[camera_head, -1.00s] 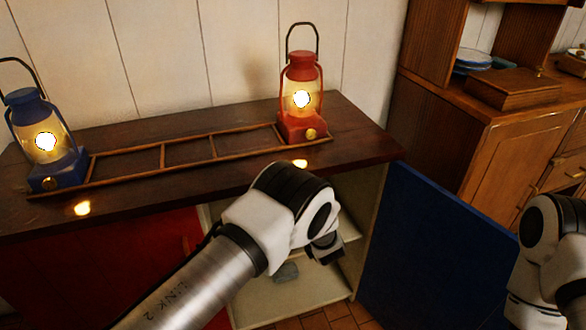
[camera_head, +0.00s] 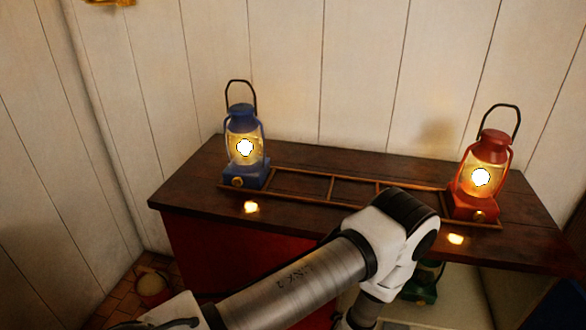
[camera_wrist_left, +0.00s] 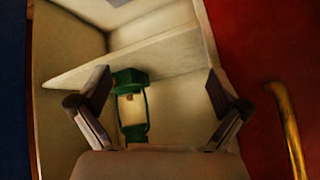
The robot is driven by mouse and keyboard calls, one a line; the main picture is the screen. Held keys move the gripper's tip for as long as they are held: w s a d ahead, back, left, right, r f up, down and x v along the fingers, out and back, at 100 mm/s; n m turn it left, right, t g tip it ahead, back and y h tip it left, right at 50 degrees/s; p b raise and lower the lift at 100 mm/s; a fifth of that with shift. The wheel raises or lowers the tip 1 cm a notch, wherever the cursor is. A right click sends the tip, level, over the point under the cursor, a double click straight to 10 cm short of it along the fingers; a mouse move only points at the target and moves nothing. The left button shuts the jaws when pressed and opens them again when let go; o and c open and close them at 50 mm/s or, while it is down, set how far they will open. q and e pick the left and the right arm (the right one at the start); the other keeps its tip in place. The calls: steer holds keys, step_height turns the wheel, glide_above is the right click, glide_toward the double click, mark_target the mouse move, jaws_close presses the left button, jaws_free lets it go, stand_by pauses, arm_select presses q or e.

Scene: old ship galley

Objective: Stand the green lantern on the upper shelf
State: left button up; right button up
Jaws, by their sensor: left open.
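The green lantern (camera_head: 421,292) shows partly in the head view, low in the open cabinet and half hidden behind my left arm. My left gripper (camera_wrist_left: 158,75) is open, with one finger on each side of the lantern and no clear contact. My left gripper is hidden or cut off in the head view. My right gripper is out of view.
A blue lantern (camera_head: 244,150) and a red lantern (camera_head: 482,180) stand lit at the two ends of a wooden rack (camera_head: 332,188) on the dark cabinet top (camera_head: 300,157). A red panel (camera_wrist_left: 265,60) with a brass handle (camera_wrist_left: 287,125) lies right of my left gripper.

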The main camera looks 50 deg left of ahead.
arm_select(q)
steer(key=s+d+r+g+h, duration=0.1)
steer(key=s+g, duration=0.6)
steer(key=s, duration=1.7)
steer(key=shift+s+d+r+m+h, duration=0.25)
steer(key=shift+r+h, duration=0.4)
steer(key=shift+h, duration=0.55)
steer(key=shift+r, duration=0.1)
